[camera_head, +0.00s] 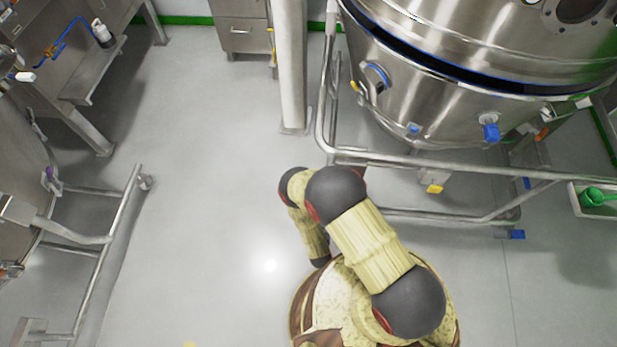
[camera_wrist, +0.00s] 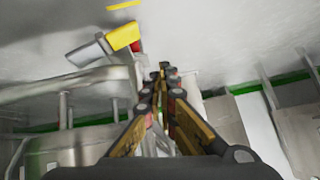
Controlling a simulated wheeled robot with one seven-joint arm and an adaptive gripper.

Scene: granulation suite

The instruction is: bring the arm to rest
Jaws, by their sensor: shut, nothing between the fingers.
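My gripper (camera_wrist: 162,76) shows in the wrist view with its two fingers shut together and nothing between them. In the head view my arm is folded over my own base at the lower middle, and the gripper itself is hidden there. No object is held. In the wrist view the fingers point into open space, with blurred equipment and floor beyond.
A large steel vessel (camera_head: 440,85) stands at the upper right, its tubular frame (camera_head: 430,165) close to my arm. A steel post (camera_head: 291,70) rises behind. Another tubular frame (camera_head: 110,240) stands at the left. The floor (camera_head: 215,200) between is clear. A green scoop (camera_head: 598,197) lies at the right.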

